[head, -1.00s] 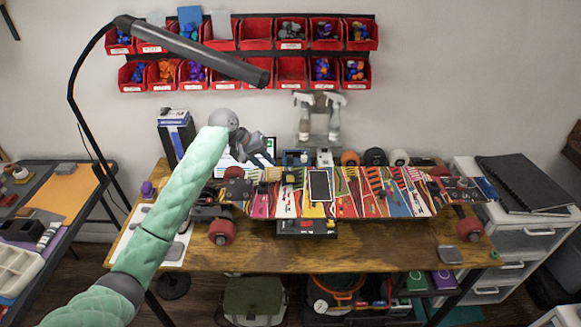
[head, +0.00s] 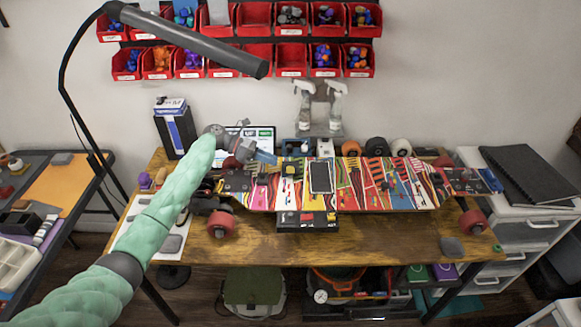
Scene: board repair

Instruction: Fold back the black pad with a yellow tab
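The multicoloured skateboard deck (head: 395,190) lies across the wooden bench with its wheels on. A black rectangular pad (head: 321,178) with a pale border lies flat on the middle of the deck. A small yellow piece (head: 289,169) shows just left of it; I cannot tell whether it is the tab. My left gripper (head: 240,153) is above the deck's left end, left of the pad and apart from it. It is small and turned away, so its finger opening is unclear. My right gripper is not in view.
A dark tray (head: 306,220) sits at the deck's front edge. Spray bottles (head: 305,106) and loose wheels (head: 376,147) stand behind the deck. A lamp arm (head: 190,40) hangs over the left side. The bench front (head: 340,250) is mostly clear.

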